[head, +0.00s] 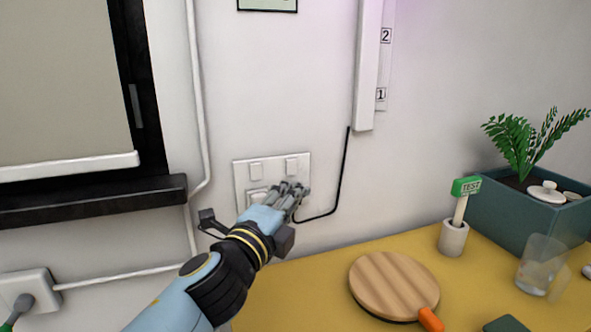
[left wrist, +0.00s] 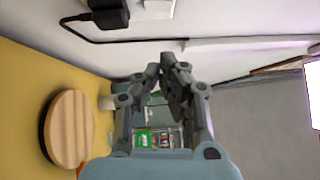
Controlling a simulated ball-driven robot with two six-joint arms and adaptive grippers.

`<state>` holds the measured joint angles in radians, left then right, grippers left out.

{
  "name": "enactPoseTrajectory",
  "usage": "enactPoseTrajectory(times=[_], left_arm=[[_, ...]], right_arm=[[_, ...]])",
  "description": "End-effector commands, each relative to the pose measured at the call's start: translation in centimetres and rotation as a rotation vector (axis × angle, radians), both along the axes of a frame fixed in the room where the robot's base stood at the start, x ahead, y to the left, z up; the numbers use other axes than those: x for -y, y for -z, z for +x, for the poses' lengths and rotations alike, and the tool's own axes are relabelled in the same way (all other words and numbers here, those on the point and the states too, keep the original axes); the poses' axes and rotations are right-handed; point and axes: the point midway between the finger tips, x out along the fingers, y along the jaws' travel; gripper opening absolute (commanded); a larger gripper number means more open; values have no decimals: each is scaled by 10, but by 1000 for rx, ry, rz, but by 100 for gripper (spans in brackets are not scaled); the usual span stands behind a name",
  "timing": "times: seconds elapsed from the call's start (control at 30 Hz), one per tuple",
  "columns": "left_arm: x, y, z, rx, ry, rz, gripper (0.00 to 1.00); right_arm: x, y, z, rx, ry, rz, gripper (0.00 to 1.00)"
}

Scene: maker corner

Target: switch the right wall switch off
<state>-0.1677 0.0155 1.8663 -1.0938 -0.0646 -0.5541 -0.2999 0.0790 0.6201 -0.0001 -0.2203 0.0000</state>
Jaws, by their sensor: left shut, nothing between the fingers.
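A white wall plate (head: 241,183) carries two rocker switches side by side. The right wall switch (head: 292,166) is at the plate's upper right, and the left switch (head: 256,171) is beside it. Whether either is on or off is too small to tell. My left gripper (head: 298,187) is shut and empty, with its fingertips just below the right switch in the picture; I cannot tell if they touch the plate. The gripper hides the plate's lower right part. The closed fingers also show in the left wrist view (left wrist: 171,60). My right gripper is not in view.
A black cable (head: 343,170) runs from a wall strip (head: 368,70) down behind my gripper.

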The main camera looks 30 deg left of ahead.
Motion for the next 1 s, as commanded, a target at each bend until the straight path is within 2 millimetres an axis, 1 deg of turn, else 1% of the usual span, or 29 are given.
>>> enactPoseTrajectory(times=[0.03, 0.2, 0.3, 0.4, 0.57, 0.87, 0.93, 1.0], left_arm=[[-1, -4, 12, 3, 0, 1, 0], [-4, -6, 45, 1, 0, 2, 0], [-18, -6, 54, 1, 0, 5, 0], [-26, -7, 61, 0, 0, 3, 0], [-32, -8, 66, -1, 0, 1, 0], [-32, -8, 66, -1, 0, 0, 0], [-32, -9, 67, -4, 0, -3, 0], [-33, -12, 68, -12, 0, -14, 0]], right_arm=[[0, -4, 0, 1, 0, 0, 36], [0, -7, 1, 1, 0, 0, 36], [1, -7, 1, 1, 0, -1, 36], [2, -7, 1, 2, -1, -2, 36], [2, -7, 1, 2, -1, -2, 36], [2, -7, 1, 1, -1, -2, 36], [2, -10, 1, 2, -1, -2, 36], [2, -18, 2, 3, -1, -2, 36]])
